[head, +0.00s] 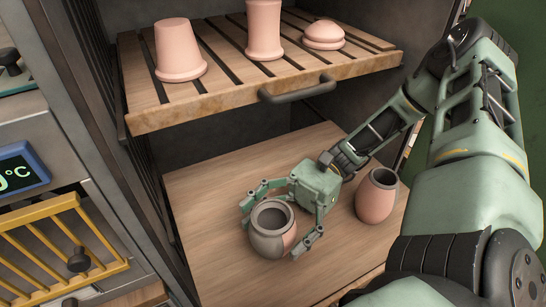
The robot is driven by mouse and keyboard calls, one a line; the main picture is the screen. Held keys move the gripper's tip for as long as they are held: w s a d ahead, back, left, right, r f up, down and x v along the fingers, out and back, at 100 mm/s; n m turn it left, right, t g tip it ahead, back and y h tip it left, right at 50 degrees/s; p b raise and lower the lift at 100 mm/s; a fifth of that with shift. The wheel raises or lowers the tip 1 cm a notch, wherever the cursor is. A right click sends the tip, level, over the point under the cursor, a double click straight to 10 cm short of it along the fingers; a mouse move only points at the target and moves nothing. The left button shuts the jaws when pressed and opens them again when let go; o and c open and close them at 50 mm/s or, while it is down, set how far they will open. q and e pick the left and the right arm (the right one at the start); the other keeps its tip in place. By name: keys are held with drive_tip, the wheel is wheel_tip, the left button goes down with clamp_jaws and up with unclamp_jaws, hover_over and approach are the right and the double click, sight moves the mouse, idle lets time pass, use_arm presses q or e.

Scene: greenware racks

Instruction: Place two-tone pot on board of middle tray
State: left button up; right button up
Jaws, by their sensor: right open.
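The two-tone pot (267,245), grey with a pink patch on its right side and a dark open mouth, stands upright on the wooden board (215,185) of the tray below the slatted one. My right gripper (279,222) is open, with its fingers on either side of the pot. I cannot tell whether the fingers touch it. My left gripper is not in view.
A pink pot with a grey rim (376,198) stands right of my right gripper. The slatted tray (215,98) above, with a handle (297,90), holds several pink pieces. Yellow rack bars (60,245) stand at left. The board's back left is clear.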

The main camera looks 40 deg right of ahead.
drive_tip(key=shift+r, duration=0.2)
drive_tip(key=d, duration=0.4)
drive_tip(key=w+d+b, duration=0.1)
drive_tip(key=d, duration=0.1)
drive_tip(key=shift+d+f, duration=0.15)
drive_tip(key=shift+d, duration=0.6)
